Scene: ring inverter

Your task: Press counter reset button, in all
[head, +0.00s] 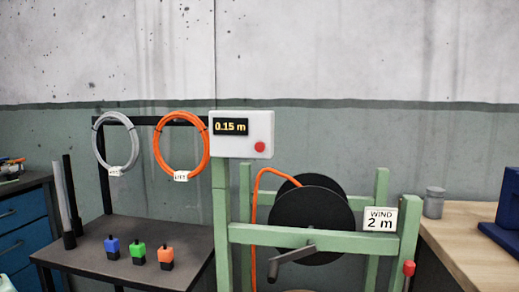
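The counter (242,122) is a white box on a green post. Its dark display (230,127) reads 0.15 m in yellow. The round red button (260,147) sits at the lower right of the box's front face. No part of my gripper shows in the head view, and nothing covers the button.
A green frame holds a black reel (312,215) with orange cable and a grey crank (295,255). A red-knobbed lever (409,268) stands at right. A dark table (85,240) bears coloured connectors; cable coils (181,112) hang above.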

